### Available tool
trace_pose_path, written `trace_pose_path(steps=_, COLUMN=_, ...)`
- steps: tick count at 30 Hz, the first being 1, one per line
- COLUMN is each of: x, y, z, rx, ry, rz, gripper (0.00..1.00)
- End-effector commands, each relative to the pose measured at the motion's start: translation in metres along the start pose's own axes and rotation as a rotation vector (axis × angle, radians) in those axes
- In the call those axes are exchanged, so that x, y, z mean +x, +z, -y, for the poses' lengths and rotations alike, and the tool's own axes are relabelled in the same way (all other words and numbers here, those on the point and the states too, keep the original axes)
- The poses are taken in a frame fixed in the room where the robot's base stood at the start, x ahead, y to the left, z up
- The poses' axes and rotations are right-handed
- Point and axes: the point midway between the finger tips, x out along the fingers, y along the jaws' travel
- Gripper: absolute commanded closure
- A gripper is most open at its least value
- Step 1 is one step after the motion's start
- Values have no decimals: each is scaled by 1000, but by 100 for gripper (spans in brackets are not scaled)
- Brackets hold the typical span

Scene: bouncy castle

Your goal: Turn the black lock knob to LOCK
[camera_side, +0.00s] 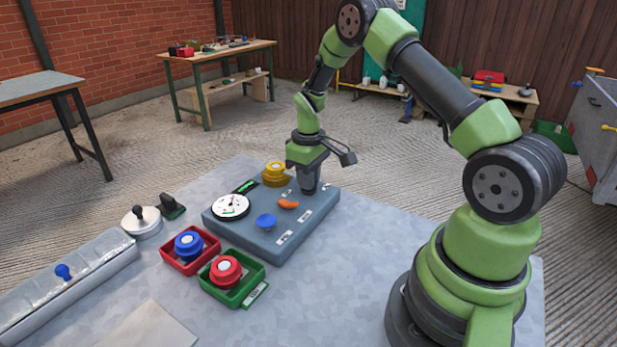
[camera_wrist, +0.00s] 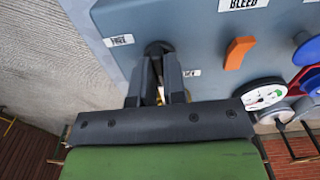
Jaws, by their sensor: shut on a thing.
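The black lock knob (camera_wrist: 157,47) shows in the wrist view between my gripper's fingers at the edge of the blue-grey panel (camera_wrist: 200,30). My gripper (camera_wrist: 160,75) is shut on it, and the fingers cover most of it. A white label (camera_wrist: 118,40) that seems to read FREE lies left of the knob. A second label (camera_wrist: 191,73), partly hidden by a finger, lies to its right; it appears to end in "CK". In the side view my gripper (camera_side: 308,184) points down onto the panel's far right part (camera_side: 320,215) and hides the knob. The knob's exact angle cannot be told.
On the panel are an orange lever (camera_side: 288,204), a blue knob (camera_side: 266,221), a white gauge (camera_side: 230,206) and a yellow knob (camera_side: 275,173). Red (camera_side: 191,262) and green (camera_side: 228,294) trays holding round pieces stand in front. The table's front right is clear up to my base.

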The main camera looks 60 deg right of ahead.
Motion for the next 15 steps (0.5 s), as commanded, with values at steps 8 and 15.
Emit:
trace_pose_path(steps=8, x=0, y=1, z=0, rx=-8, ry=-1, rz=3, gripper=100)
trace_pose_path(steps=15, x=0, y=0, z=0, rx=-7, ry=0, rz=2, gripper=63)
